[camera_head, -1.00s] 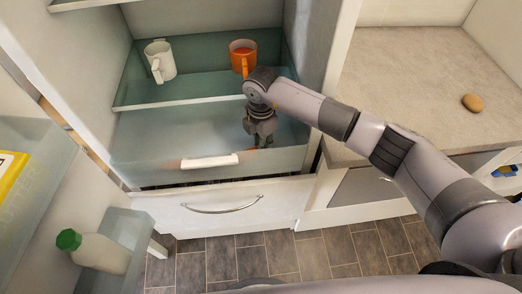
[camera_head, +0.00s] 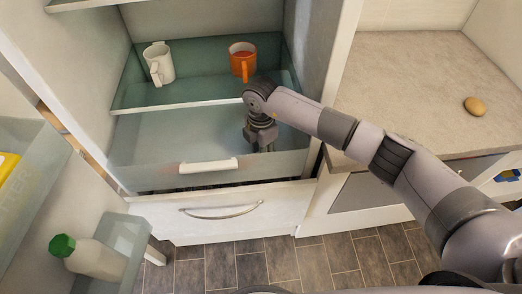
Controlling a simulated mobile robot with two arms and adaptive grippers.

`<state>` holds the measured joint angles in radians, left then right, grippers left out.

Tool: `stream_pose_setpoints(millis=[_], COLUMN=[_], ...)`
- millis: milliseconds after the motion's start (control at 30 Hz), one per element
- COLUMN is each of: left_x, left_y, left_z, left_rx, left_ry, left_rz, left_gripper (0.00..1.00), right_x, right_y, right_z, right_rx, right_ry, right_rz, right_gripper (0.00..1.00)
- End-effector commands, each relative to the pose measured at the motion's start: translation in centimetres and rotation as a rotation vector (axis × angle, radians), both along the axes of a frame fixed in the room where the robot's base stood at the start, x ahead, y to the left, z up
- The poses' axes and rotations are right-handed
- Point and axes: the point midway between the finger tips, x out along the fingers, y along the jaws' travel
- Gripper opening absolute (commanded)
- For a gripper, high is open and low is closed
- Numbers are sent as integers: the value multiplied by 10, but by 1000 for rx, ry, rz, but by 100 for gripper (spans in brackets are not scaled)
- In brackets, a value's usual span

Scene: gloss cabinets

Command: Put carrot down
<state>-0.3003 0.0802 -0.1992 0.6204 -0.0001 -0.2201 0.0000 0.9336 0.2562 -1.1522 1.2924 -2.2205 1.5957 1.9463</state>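My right gripper (camera_head: 262,147) points down inside the clear drawer (camera_head: 150,150) at the bottom of the open fridge. Its fingertips are low behind the drawer's translucent front, small and dark, so I cannot tell whether they are open or shut. I cannot make out a carrot now; anything at or under the fingertips is hidden by the gripper and the drawer front. My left gripper is not in view.
On the glass shelf above the drawer stand a white mug (camera_head: 159,64) and an orange mug (camera_head: 243,62). A green-capped bottle (camera_head: 95,258) sits in the door rack at left. A brown, egg-shaped object (camera_head: 474,106) lies on the counter (camera_head: 400,80).

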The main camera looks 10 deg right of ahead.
Motion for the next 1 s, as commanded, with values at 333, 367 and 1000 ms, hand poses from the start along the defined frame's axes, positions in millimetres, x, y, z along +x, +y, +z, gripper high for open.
stream_pose_setpoints(millis=[333, 367, 1000], left_x=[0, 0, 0], left_y=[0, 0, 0], left_z=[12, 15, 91], left_rx=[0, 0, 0], left_ry=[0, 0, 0], left_rz=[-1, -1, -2], left_gripper=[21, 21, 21], right_x=[0, 0, 0], right_y=[0, 0, 0], right_z=[16, 20, 123], right_rx=[0, 0, -1], right_ry=[-1, -1, 0], right_rz=[0, 0, 0], right_gripper=[35, 35, 35])
